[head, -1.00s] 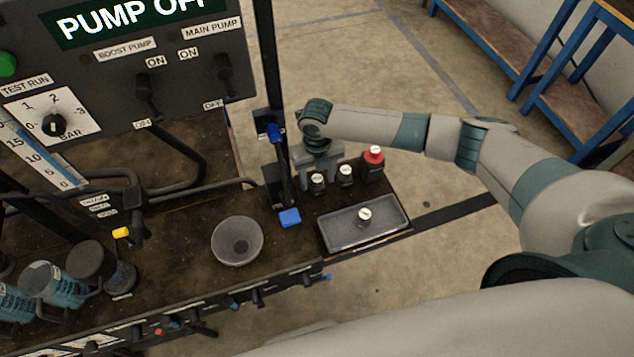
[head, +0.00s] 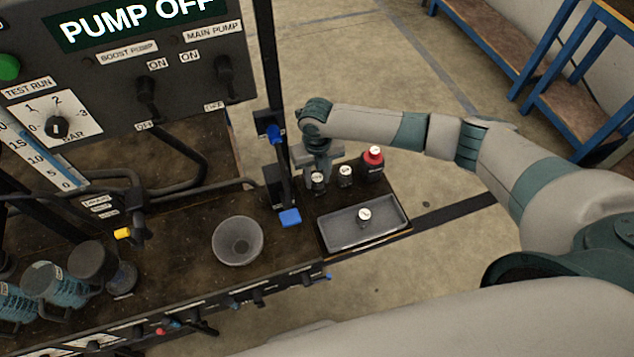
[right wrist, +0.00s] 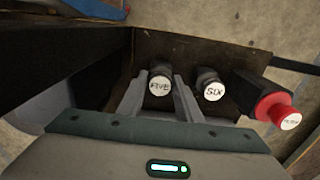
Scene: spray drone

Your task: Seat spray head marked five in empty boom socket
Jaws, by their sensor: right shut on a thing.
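In the right wrist view the spray head marked five (right wrist: 160,86) stands between the fingers of my right gripper (right wrist: 165,95), which is shut on it. In the head view that gripper (head: 318,168) reaches down onto the same dark spray head (head: 317,183) at the bench's right end. The spray head looks upright on the bench. Dark fittings (head: 258,297) line the front edge of the bench; I cannot tell which is the empty boom socket. My left gripper is not in view.
A grey tray (head: 335,243) in front holds another head (head: 364,216). A black post (head: 270,90) rises just left of my gripper. A bowl (head: 237,240) sits further left.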

